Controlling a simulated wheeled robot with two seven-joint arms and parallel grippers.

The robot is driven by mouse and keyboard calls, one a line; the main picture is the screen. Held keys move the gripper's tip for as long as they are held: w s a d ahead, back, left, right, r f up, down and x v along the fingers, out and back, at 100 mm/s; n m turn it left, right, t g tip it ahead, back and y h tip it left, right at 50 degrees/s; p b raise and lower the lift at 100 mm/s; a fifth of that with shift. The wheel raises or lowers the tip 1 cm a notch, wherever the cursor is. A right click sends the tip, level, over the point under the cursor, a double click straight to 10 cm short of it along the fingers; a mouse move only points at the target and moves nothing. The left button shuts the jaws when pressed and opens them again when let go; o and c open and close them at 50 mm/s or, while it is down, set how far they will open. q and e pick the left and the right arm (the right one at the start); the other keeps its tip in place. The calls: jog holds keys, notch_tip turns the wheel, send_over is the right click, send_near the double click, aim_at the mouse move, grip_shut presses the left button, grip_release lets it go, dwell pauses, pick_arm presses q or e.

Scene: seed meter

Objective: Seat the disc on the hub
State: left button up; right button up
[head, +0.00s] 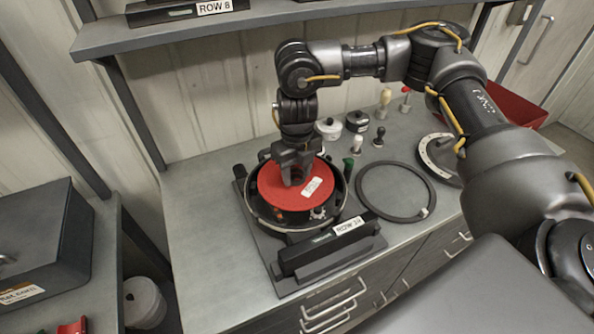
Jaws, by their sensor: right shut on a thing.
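The red disc (291,200) has a white label and lies roughly level within the round black housing (296,228) on the bench. My right gripper (296,178) comes down from above and is shut on the disc near its middle. The hub is hidden beneath the disc and gripper. I cannot tell whether the disc touches the hub. My left gripper is not in view.
A black box labelled ROW 14 (318,252) stands in front of the housing. A dark ring (361,207) lies to its right. Small pots (328,128) and several knobbed tools stand behind. A shelf (180,30) runs above, and a red bin (510,104) is at the back right.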

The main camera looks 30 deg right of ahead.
aim_at(297, 185)
jog(key=shift+f+p, duration=0.1)
jog(key=shift+p, duration=0.2)
dwell(0.5)
jog(key=shift+f, duration=0.2)
dwell(0.4)
jog(key=shift+f, duration=0.3)
jog(key=shift+f+b, duration=0.85)
jog(key=shift+f, duration=0.5)
dwell(1.3)
jog(key=shift+f, duration=0.55)
dwell(1.1)
dwell(0.4)
dwell(0.3)
